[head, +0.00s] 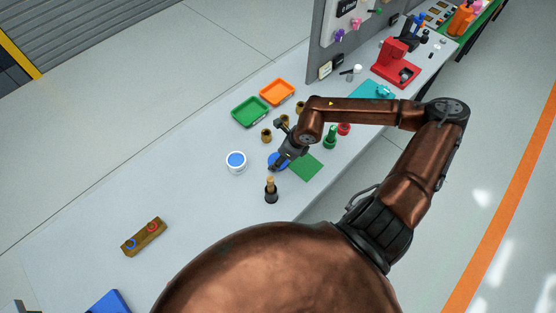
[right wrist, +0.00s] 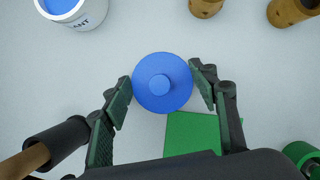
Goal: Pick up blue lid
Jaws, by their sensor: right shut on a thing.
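The round blue lid (right wrist: 162,90) with a raised knob lies between the two fingers of my right gripper (right wrist: 163,82) in the right wrist view. The fingers are closed against its left and right edges. In the head view the right gripper (head: 281,161) partly hides the lid (head: 273,157), and I cannot tell whether the lid still touches the table. A white tank (head: 236,167) with blue inside stands left of it and also shows in the right wrist view (right wrist: 85,18), with part of a label. My left gripper is not in view.
A green mat (head: 306,167) lies just right of the lid. A dark brush-like tool (head: 270,192) stands in front. Brass cylinders (head: 266,135), a green tray (head: 250,111) and an orange tray (head: 278,92) are behind. A wooden block (head: 144,237) lies left; the table between is clear.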

